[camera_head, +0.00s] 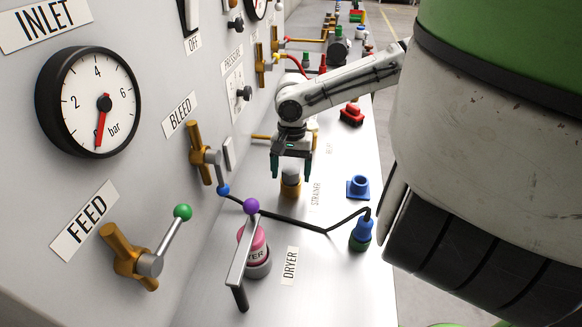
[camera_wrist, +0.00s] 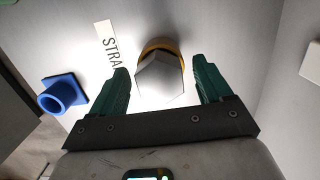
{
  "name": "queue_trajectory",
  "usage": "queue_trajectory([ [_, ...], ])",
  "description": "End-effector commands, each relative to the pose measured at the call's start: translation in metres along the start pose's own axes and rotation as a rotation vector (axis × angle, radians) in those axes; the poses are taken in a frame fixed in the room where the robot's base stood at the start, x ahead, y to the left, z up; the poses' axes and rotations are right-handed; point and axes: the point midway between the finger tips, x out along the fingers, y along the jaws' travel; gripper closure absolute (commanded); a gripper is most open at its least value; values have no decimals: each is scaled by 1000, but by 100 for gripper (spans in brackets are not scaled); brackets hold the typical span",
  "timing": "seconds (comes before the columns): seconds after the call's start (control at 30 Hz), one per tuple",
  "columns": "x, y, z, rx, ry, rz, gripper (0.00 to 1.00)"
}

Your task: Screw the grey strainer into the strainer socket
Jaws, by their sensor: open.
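The grey strainer (camera_wrist: 160,80) shows a six-sided grey head in the wrist view. It stands at the yellow-brown strainer socket (camera_head: 290,190), whose yellow rim also shows behind the head in the wrist view (camera_wrist: 158,43). How deep the strainer sits in the socket cannot be told. My gripper (camera_head: 291,172) points down above it, with its green fingers open on either side of the head. In the wrist view, gaps show between the head and both fingers. The STRAINER label (camera_head: 315,194) lies beside the socket.
A blue square-based fitting (camera_head: 358,187) stands right of the socket. Nearer are a black bent pipe (camera_head: 290,218), a blue-topped fitting (camera_head: 362,233) and the pink dryer (camera_head: 253,241). The panel at left carries the bleed valve (camera_head: 200,155) and feed valve (camera_head: 130,258).

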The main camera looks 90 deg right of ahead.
Motion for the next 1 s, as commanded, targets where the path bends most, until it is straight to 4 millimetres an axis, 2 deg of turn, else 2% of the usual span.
queue_trajectory([
  [0.07, 0, 0, 0, 0, 0, 0, 24],
  [0.7, 0, 0, 0, 0, 0, 0, 86],
  [0.73, 0, 0, 0, 0, 0, 1, 49],
  [1.0, 0, 0, 0, 0, 1, 1, 74],
])
